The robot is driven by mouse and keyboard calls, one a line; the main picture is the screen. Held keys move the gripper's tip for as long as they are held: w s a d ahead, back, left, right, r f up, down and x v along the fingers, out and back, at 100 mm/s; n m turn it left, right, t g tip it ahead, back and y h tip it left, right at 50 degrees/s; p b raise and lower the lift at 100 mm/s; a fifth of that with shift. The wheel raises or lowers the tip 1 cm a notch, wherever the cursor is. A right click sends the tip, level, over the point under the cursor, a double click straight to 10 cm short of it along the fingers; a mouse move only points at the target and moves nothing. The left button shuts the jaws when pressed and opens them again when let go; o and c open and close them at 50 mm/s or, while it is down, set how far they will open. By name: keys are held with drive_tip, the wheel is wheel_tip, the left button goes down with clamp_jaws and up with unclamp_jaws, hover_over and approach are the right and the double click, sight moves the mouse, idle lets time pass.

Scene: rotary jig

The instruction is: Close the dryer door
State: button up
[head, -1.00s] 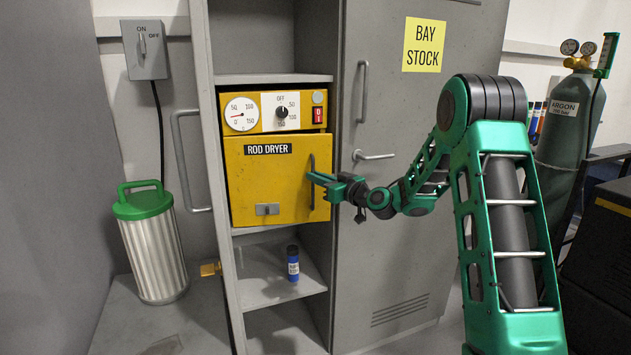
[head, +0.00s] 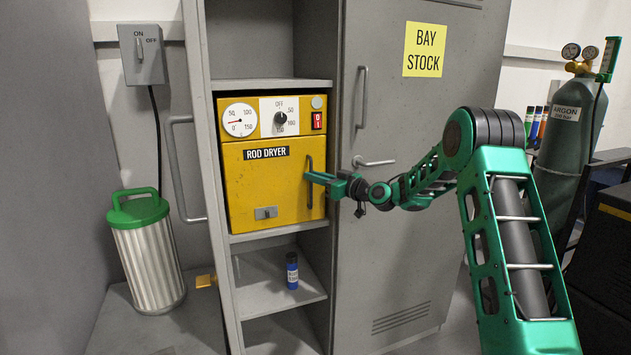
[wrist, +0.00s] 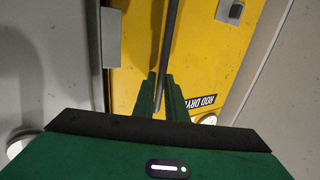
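The yellow rod dryer (head: 230,130) stands on a shelf in the grey cabinet. Its door (head: 262,185) looks flush with the front, with no clear gap visible. A dark upright handle (head: 309,175) is on the door's right side, and a small grey latch plate (head: 265,212) is low on the door. My gripper (head: 312,177) is at the handle from the right. In the wrist view, the handle bar (wrist: 170,40) runs between the two green fingers of my gripper (wrist: 161,88), which look closed around it. The exact contact is hard to see.
A grey locker door (head: 410,200) with a lever handle (head: 374,162) stands right of the dryer, behind my arm. A blue bottle (head: 292,271) is on the shelf below. A green-lidded canister (head: 148,260) stands left, and an argon cylinder (head: 570,130) stands right.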

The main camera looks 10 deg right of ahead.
drive_tip(key=o, duration=0.3)
drive_tip(key=shift+w+d, duration=0.25)
drive_tip(key=shift+d, duration=0.2)
drive_tip(key=shift+o, duration=0.2)
drive_tip(key=shift+a, duration=0.1)
drive_tip(key=shift+s+f, duration=0.1)
drive_tip(key=shift+s, duration=0.1)
drive_tip(key=v, duration=1)
drive_tip(key=shift+s, duration=0.2)
